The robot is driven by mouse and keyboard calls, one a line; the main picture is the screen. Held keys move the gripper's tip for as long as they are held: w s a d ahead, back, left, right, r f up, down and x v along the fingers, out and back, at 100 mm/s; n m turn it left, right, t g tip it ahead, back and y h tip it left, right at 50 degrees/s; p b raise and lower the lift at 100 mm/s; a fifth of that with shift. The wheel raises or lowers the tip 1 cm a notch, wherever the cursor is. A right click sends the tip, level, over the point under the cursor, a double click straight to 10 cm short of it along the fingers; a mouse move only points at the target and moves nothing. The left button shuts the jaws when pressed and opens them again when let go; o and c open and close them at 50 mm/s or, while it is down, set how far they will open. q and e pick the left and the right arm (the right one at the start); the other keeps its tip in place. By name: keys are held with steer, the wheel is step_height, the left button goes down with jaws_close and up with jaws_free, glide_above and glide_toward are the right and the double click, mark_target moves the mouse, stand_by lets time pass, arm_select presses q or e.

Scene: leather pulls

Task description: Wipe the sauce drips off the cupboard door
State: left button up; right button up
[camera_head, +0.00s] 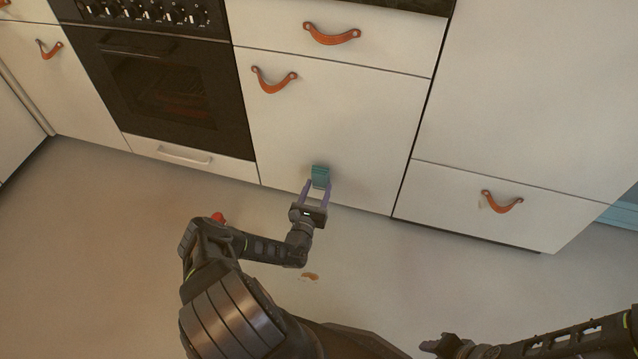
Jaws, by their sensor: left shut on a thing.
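The white cupboard door (330,115) stands right of the oven, with an orange-brown leather pull at its upper left. My left gripper (318,188) is shut on a teal sponge (320,172). The sponge is at the lower middle of the door; I cannot tell whether it touches. No sauce drips show on the bare part of the door; the patch behind the sponge is hidden. The end of my right arm (442,346) shows at the bottom right edge, too dark and cut off to read its jaws.
A black oven (160,90) stands left of the door. A drawer with a leather pull (502,202) is to the right. A small brown spot (311,276) lies on the floor. A small red thing (218,218) shows beside my left arm. The floor at left is clear.

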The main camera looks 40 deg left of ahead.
arm_select(q)
steer(key=shift+p+v, duration=0.7)
steer(key=shift+v, duration=1.35)
steer(key=shift+d, duration=0.1)
steer(key=p+v, duration=0.1)
steer(key=v, duration=0.2)
